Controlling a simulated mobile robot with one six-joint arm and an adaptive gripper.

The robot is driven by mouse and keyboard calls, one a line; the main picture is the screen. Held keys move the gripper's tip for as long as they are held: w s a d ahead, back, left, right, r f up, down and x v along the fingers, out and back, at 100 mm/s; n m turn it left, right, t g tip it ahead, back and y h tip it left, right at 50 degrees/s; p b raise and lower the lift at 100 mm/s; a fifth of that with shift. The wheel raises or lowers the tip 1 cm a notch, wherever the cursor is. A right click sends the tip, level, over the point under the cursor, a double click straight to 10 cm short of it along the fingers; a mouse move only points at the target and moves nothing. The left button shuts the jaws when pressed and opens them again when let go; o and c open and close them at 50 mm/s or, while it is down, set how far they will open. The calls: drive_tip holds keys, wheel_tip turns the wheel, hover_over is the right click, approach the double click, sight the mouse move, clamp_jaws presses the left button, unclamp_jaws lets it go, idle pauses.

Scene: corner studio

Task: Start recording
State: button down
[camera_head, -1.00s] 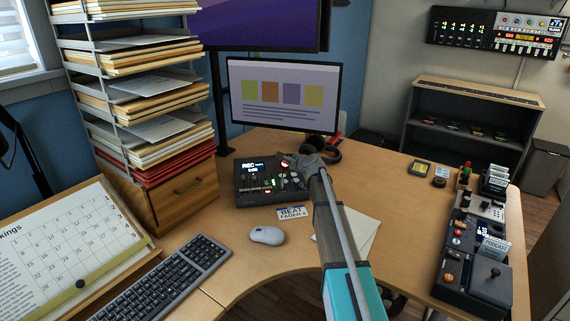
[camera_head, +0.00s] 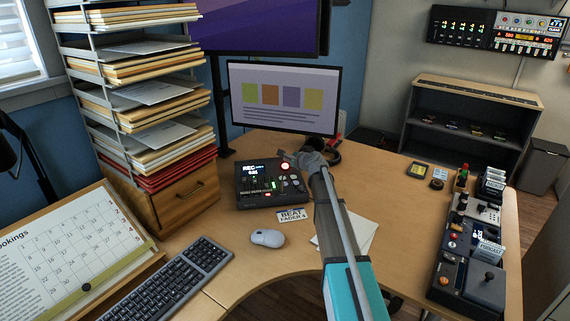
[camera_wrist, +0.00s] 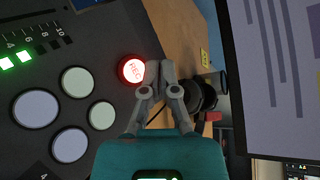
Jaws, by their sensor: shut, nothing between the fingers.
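A dark recorder (camera_head: 268,186) with small sliders, round pads and a lit screen stands on the desk below the monitor. Its screen reads REC. Its red REC button (camera_head: 285,166) glows, and it also shows large and lit in the wrist view (camera_wrist: 131,70). My gripper (camera_head: 292,158) is over the recorder's upper right side. In the wrist view my gripper (camera_wrist: 153,78) is shut and empty, its fingertips right beside the REC button and overlapping its edge. I cannot tell whether they touch it. Grey round pads (camera_wrist: 75,82) lie to the left.
A monitor (camera_head: 283,97) stands behind the recorder. A card marked BEAT FADER 4 (camera_head: 291,214), a mouse (camera_head: 267,238) and a keyboard (camera_head: 166,285) lie in front. A paper rack (camera_head: 150,110) is at left. More devices (camera_head: 474,235) line the right edge. The desk between is mostly clear.

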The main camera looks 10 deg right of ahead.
drive_tip(key=shift+s+r+p, duration=0.25)
drive_tip(key=shift+r+p, duration=0.15)
drive_tip(key=shift+r, duration=0.1)
drive_tip(key=shift+s+r+p, duration=0.25)
drive_tip(key=shift+r+p, duration=0.1)
drive_tip(key=shift+r, duration=0.1)
